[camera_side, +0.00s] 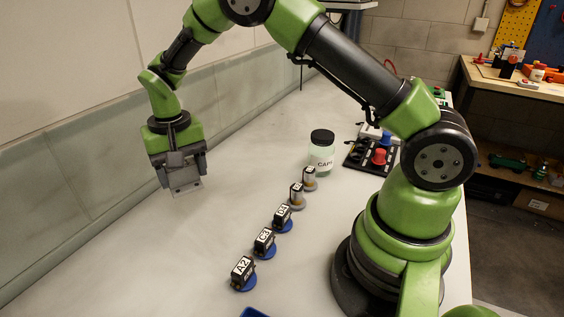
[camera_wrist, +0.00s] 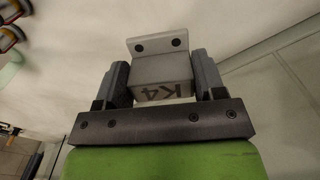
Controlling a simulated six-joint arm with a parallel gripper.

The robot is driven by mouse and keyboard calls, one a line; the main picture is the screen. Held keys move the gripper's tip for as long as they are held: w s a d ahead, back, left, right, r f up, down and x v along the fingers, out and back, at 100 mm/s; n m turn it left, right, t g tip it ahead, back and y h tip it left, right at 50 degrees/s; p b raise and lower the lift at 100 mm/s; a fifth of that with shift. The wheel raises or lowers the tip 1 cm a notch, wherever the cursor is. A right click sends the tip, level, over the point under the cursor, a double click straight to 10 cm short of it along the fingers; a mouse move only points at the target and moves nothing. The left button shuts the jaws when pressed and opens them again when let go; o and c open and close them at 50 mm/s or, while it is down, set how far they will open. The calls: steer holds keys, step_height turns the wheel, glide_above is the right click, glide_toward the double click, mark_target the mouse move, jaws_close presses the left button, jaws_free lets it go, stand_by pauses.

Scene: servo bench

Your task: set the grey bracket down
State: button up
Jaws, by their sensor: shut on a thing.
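The grey bracket (camera_wrist: 161,67) is marked K4 and has two dark holes in its flange. In the wrist view it sits between the two fingers of my gripper (camera_wrist: 163,78), which touch it from both sides. In the side view my gripper (camera_side: 181,169) points down at the left of the bench. The bracket (camera_side: 186,187) shows below the fingers there, near the pale bench top. I cannot tell whether its lower edge touches the bench.
A row of labelled servos, A2 (camera_side: 242,271), C1 (camera_side: 264,242) and D1 (camera_side: 283,217), stands on blue bases to the right. Two pale-based parts (camera_side: 297,195) continue the row. Behind are a CAPS jar (camera_side: 321,153) and a dark button panel (camera_side: 372,152). The bench (camera_side: 130,250) is clear at front left.

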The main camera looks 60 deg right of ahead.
steer(key=s+d+m, duration=0.3)
steer(key=d+m, duration=0.3)
steer(key=d, duration=0.9)
steer(key=s+d+m, duration=0.3)
steer(key=d+m, duration=0.3)
steer(key=d, duration=0.9)
steer(key=f, duration=0.5)
steer(key=shift+s+d+f, duration=0.15)
steer(key=shift+d+f, duration=0.1)
steer(key=shift+f, duration=2.15)
steer(key=shift+f, duration=0.1)
steer(key=o, duration=0.9)
steer(key=shift+o, duration=0.2)
